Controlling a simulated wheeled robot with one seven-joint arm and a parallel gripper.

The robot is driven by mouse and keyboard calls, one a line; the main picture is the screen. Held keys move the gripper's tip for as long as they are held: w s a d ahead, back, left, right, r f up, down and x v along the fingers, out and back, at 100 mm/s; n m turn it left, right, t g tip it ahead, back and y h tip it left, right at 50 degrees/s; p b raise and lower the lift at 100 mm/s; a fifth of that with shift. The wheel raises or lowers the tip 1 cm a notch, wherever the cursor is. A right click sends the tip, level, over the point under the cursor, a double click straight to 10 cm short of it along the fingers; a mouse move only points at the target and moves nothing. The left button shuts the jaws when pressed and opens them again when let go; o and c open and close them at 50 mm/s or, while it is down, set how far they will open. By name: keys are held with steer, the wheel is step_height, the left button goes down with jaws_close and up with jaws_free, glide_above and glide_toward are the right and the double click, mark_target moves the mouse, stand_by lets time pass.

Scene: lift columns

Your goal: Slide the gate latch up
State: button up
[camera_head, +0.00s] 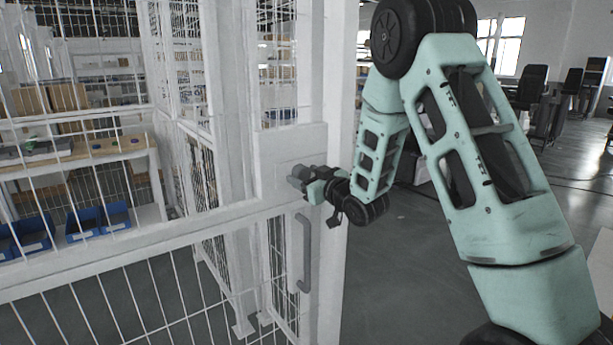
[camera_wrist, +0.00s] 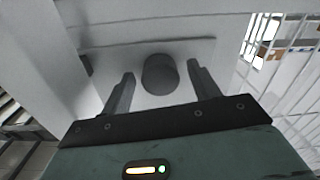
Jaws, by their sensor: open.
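The gate latch shows in the wrist view as a dark round knob (camera_wrist: 159,74) on a pale plate (camera_wrist: 200,48). My gripper (camera_wrist: 160,84) is open, with one finger on each side of the knob and a visible gap to each. In the head view my gripper (camera_head: 305,178) is at the white latch plate (camera_head: 292,150) on the gate post, and it hides most of the knob. I cannot tell how deep the fingers reach along the knob. The white mesh gate (camera_head: 120,250) has a grey vertical handle (camera_head: 303,255) below the latch.
Behind the mesh, a shelf (camera_head: 75,158) holds small items, with blue bins (camera_head: 100,218) lower down. White posts (camera_head: 335,110) stand close beside my gripper. Open floor (camera_head: 400,270) lies to the right of the gate, with chairs (camera_head: 530,85) far back.

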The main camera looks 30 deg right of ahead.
jaws_close()
steer(key=shift+r+p, duration=0.4)
steer(key=shift+r, duration=1.4)
jaws_free()
steer(key=shift+r, duration=0.1)
steer(key=b, duration=1.4)
glide_toward(298, 159)
steer(key=s, duration=0.8)
steer(key=shift+s+d+b, duration=0.2)
steer(key=shift+s+b, duration=0.1)
steer(key=shift+s, duration=0.5)
steer(key=shift+s+d+b, duration=0.15)
steer(key=shift+s+b, duration=0.1)
steer(key=shift+s, duration=0.5)
